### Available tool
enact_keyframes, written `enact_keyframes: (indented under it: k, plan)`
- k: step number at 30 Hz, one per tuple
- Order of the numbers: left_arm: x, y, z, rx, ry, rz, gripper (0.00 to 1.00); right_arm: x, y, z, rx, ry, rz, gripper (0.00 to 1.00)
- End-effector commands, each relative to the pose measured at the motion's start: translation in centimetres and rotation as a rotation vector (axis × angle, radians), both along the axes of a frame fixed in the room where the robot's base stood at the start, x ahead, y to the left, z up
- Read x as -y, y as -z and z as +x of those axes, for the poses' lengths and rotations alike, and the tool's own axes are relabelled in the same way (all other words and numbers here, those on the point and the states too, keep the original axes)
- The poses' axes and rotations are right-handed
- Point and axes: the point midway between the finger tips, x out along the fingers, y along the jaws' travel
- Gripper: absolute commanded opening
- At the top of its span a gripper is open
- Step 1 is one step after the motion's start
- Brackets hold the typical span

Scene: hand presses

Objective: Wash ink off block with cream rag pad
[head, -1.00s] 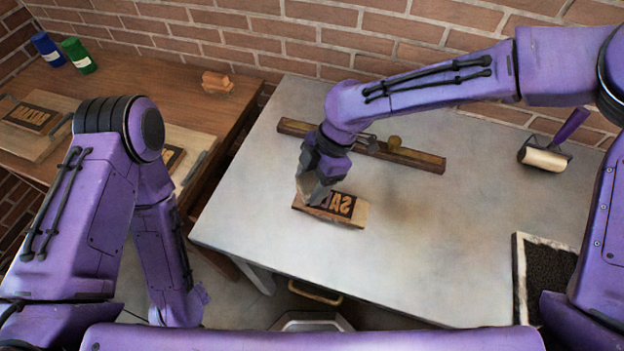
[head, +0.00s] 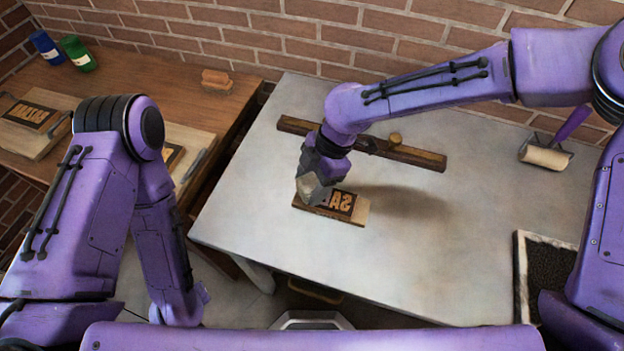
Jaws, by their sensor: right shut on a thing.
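The block (head: 346,206) lies flat on the grey table. It has a pale wooden edge and a dark inked face with raised mirrored letters. My right gripper (head: 311,192) points down over the block's left end and hides the letters there. It is shut on a pale thing that looks like the cream rag pad, mostly hidden by the fingers. I cannot tell whether the pad touches the block's face. My left arm reaches down at the left, and its gripper is not in view.
A dark wooden bar (head: 415,157) with a round knob lies behind the block. A roller (head: 545,156) and a black-filled tray (head: 548,270) are at the right. The wooden table at left holds lettered boards (head: 34,117), blue (head: 44,45) and green (head: 78,52) cans and a tan brush-like thing (head: 216,80).

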Motion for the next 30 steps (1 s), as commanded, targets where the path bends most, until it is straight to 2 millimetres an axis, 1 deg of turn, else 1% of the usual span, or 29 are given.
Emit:
enact_keyframes:
  k: [10,13,24,28,30]
  plan:
    - [0.0,0.4,0.0,0.000,0.000,0.000,0.00,0.0,0.8,0.0,-0.001,0.000,0.000,0.35]
    - [0.0,0.2,0.0,0.000,0.000,0.000,0.00,0.1,0.7,0.0,-0.001,0.000,0.000,0.35]
    - [0.0,-1.6,0.0,0.000,0.000,0.000,0.00,3.5,0.3,-1.1,-0.001,0.001,0.001,0.35]
    - [0.0,-1.7,0.0,0.000,0.000,0.000,0.00,3.9,0.5,-1.3,-0.001,0.000,0.000,0.35]
    - [0.0,-2.1,0.0,0.000,0.000,0.000,0.00,3.9,0.5,-1.3,-0.002,-0.001,-0.001,0.35]
